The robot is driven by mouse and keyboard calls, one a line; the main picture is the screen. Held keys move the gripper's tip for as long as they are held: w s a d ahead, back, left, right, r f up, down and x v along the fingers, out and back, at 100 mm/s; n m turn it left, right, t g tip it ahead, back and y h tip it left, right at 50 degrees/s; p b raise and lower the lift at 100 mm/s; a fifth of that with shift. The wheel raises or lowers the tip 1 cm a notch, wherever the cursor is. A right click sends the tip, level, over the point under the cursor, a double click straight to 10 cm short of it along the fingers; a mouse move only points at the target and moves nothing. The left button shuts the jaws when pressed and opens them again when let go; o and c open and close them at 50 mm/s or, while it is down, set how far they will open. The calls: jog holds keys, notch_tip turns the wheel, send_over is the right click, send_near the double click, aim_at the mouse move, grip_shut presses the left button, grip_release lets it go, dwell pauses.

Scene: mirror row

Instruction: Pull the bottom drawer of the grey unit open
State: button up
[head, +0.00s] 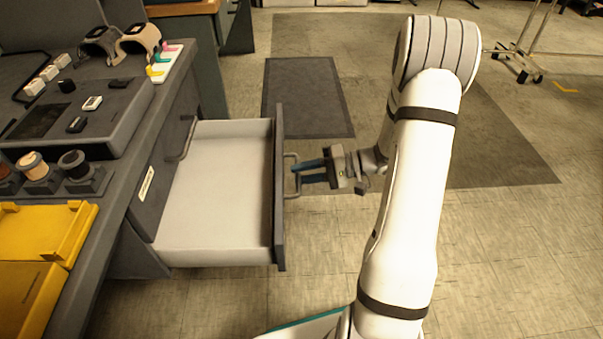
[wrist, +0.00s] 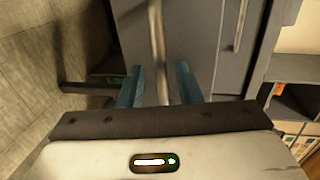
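The grey unit (head: 118,225) stands at the left in the head view. A low drawer (head: 222,200) of it is pulled far out, pale inside and empty. Its dark front (head: 279,190) carries a bar handle (head: 291,180). My gripper (head: 303,172) is at this handle from the right, its blue fingers pointing at the drawer front. In the wrist view the handle bar (wrist: 157,45) runs between the fingers (wrist: 158,88), with a gap on both sides. The gripper looks open and does not grip the bar. A closed front above has another handle (head: 184,140).
The unit's top holds a yellow tray (head: 48,232), a dark console (head: 85,110), watches on stands (head: 137,42) and several small round items. A dark mat (head: 308,95) lies on the floor behind. The floor right of the drawer is clear except for my arm. A wheeled stand (head: 515,62) is far right.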

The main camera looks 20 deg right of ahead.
jog(key=p+v, duration=0.2)
jog(key=v, duration=0.6)
jog(key=shift+a, duration=0.1)
dwell(0.3)
jog(key=s+a+r+n+g+h+p, duration=0.1)
jog(key=s+a+r+g+h+p, duration=0.3)
jog(key=r+p, duration=0.65)
jog(key=s+a+r+n+g+h+p, duration=0.15)
jog(key=s+a+r+h+p, duration=0.4)
jog(key=r, duration=0.85)
jog(key=s+r+t+h+p, duration=0.2)
jog(key=s+r+p, duration=0.1)
jog(key=r+p, duration=0.4)
jog(key=s+r+t+h+p, duration=0.2)
jog(key=r+p, duration=0.6)
jog(key=r, duration=0.5)
jog(key=shift+s+h, duration=0.85)
jog(key=shift+f+t, duration=0.1)
jog(key=shift+t, duration=0.15)
